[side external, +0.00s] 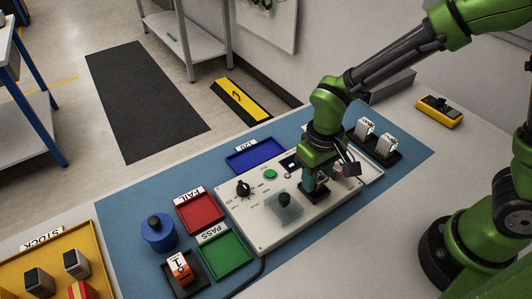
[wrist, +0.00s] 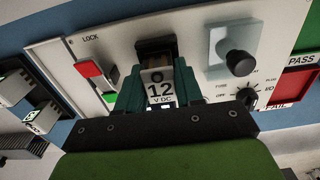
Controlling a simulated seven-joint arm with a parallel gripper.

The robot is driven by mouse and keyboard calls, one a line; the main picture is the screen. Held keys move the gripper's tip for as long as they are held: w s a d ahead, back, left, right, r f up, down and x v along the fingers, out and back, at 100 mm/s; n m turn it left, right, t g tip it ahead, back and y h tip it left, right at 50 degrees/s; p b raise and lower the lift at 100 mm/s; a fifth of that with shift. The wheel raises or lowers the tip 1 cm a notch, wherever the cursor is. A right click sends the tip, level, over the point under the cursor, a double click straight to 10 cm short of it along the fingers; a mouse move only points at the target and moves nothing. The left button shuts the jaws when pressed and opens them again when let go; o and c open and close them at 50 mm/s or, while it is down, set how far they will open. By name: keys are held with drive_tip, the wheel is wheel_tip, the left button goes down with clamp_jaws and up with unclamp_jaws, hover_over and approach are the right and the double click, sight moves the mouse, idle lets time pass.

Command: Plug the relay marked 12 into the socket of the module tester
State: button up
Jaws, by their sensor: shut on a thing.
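My gripper (side external: 316,180) is over the right part of the white module tester (side external: 262,231), pointing down. In the wrist view its teal fingers (wrist: 158,84) are shut on the relay marked 12 V DC (wrist: 160,92), one finger on each side. The black socket (wrist: 155,47) of the tester shows just beyond the relay, in line with it. In the side view the fingers are close above the socket's dark base (side external: 314,196), and the relay is mostly hidden by them. I cannot tell whether its pins are in the socket.
A red lever (wrist: 90,68) marked LOCK is beside the socket. A clear plate with a black knob (side external: 284,200) and a dial (side external: 243,189) are on the tester. Red FAIL (side external: 187,204), green PASS (side external: 247,262) and blue (side external: 240,160) trays surround it. A black rack (side external: 388,156) holds two relays.

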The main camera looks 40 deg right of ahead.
drive_tip(key=o, duration=1.1)
drive_tip(key=shift+o, duration=0.2)
drive_tip(key=o, duration=0.4)
drive_tip(key=shift+r, duration=3.8)
